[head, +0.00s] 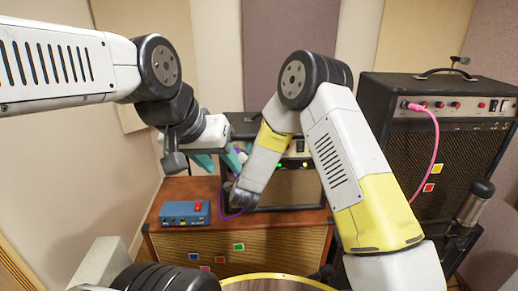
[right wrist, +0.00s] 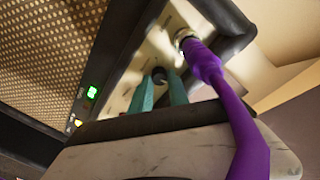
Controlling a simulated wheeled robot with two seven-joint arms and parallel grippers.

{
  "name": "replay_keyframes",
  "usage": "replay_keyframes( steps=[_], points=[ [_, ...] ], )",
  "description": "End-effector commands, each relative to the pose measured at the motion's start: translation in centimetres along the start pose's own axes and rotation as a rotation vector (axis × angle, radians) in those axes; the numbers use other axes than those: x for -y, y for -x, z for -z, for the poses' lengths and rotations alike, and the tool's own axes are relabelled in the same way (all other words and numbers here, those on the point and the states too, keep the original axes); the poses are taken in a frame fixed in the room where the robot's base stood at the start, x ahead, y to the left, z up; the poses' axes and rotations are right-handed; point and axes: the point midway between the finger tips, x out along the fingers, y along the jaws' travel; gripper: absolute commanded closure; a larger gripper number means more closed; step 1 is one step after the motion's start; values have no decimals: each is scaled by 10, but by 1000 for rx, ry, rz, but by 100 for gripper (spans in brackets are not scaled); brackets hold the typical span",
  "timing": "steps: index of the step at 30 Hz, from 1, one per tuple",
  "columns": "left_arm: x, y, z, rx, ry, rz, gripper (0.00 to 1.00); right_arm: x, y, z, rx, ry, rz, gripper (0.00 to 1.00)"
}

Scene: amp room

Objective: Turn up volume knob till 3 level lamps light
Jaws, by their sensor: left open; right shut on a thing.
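A small black amp (head: 290,188) stands on a wooden cabinet, partly hidden by my right arm. Its panel (right wrist: 165,60) shows in the right wrist view. My right gripper (right wrist: 162,88) has its teal fingers shut on a dark round knob (right wrist: 159,74) on that panel. In the head view my right wrist hides these fingers. A green lamp (right wrist: 92,92) is lit, and a yellowish light (right wrist: 77,122) shows below it. I cannot tell how many level lamps are lit. My left gripper (head: 218,161) is open, left of the amp, apart from the knob.
A purple cable (right wrist: 225,95) plugs into the panel beside my right gripper. A larger black amp (head: 440,150) with a pink cable (head: 433,140) stands at the right.

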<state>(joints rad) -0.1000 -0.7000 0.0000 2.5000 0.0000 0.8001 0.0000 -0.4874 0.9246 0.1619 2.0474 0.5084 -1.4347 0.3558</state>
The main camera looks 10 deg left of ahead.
Motion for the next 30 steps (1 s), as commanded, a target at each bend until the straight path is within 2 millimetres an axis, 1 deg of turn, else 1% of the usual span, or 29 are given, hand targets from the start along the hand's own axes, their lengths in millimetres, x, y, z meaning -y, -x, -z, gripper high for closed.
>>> replay_keyframes(
  steps=[6, 20, 21, 23, 24, 30],
  points=[
    [0, 0, 0, 0, 0, 0, 57, 0, 0, -1, 0, -52, -11, 100],
    [0, 0, 0, 0, 0, 0, 57, 0, 1, -1, 1, -62, -14, 100],
    [0, 0, 0, 0, 0, 0, 57, 0, 1, -1, 1, -62, -14, 71],
    [0, 0, 0, 0, 0, 0, 57, 0, 1, -1, 1, -62, -13, 59],
    [0, 0, 0, 0, 0, 0, 57, 0, 0, -1, 1, -62, -13, 57],
    [0, 0, 0, 0, 0, 0, 57, 1, 0, 0, -1, -63, -11, 57]
  ],
)
